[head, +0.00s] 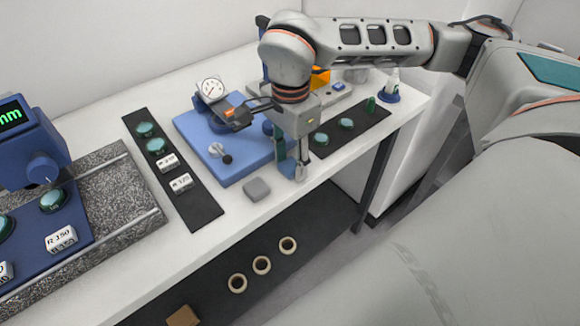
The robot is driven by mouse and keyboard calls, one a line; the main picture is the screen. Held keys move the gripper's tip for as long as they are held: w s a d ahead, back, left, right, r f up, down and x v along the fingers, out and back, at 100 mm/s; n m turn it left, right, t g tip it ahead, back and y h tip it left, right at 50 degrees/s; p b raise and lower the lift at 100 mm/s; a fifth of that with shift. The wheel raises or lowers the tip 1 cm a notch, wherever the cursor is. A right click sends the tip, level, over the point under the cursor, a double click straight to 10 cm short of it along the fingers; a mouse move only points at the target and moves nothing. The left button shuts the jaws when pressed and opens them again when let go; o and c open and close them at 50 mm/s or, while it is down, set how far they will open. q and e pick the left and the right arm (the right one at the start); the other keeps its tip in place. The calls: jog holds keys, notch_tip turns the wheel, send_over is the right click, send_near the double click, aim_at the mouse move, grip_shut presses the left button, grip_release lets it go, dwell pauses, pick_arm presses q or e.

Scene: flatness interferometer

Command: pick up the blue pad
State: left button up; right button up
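My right gripper (293,168) points down at the front edge of the white table, just right of the large blue base plate (245,168). Its fingertips are small and partly overlap, so I cannot tell how far apart they are or whether something is between them. I cannot single out the blue pad with certainty. A small blue patch (338,86) shows on a grey box at the back, behind my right arm. A small grey block (256,189) lies left of the gripper, apart from it. My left gripper is not in view.
A dial gauge (211,90) stands on the blue base plate. Black mats (204,208) hold teal discs and labelled white blocks. A blue instrument (30,150) stands on a granite slab (120,195) at left. A bottle (393,80) stands at back right. Rings (262,265) lie on the lower shelf.

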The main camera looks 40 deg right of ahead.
aim_at(290, 165)
jog(key=c, duration=0.5)
jog(key=shift+w+r, duration=0.1)
jog(key=shift+r, duration=0.7)
notch_tip(290, 165, up, 18)
jog(key=shift+r+p, duration=0.2)
jog(key=shift+p, duration=1.05)
jog(key=shift+c, duration=1.4)
